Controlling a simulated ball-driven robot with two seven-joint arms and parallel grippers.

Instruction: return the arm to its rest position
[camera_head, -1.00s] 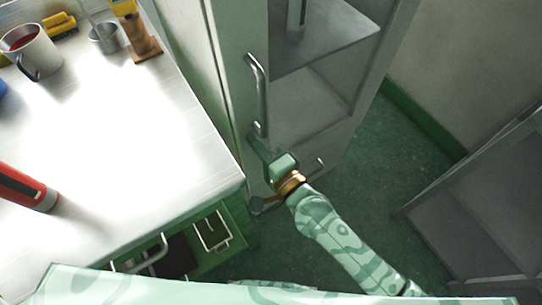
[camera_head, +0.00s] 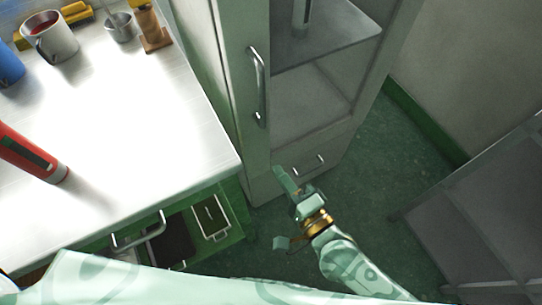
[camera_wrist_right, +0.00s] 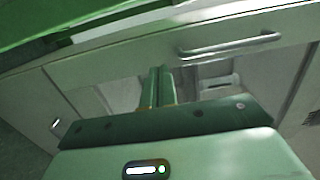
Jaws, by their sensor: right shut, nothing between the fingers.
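My right arm, pale green with a camouflage pattern, comes in from the lower right of the head view. Its gripper (camera_head: 280,173) is over the floor just in front of the tall cabinet's lower front, apart from the door handle. In the right wrist view, the two green fingers (camera_wrist_right: 160,78) are together with nothing between them. A cabinet front with a metal handle (camera_wrist_right: 230,44) shows beyond them. My left gripper is not in view.
The tall grey cabinet (camera_head: 229,60) has a long door handle (camera_head: 258,88). The white worktop (camera_head: 130,130) holds a mug (camera_head: 52,42), a small metal cup (camera_head: 120,27) and a red cylinder (camera_head: 30,155). Below it, a drawer (camera_head: 138,236) stands open. Green floor (camera_head: 365,200) is free at right.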

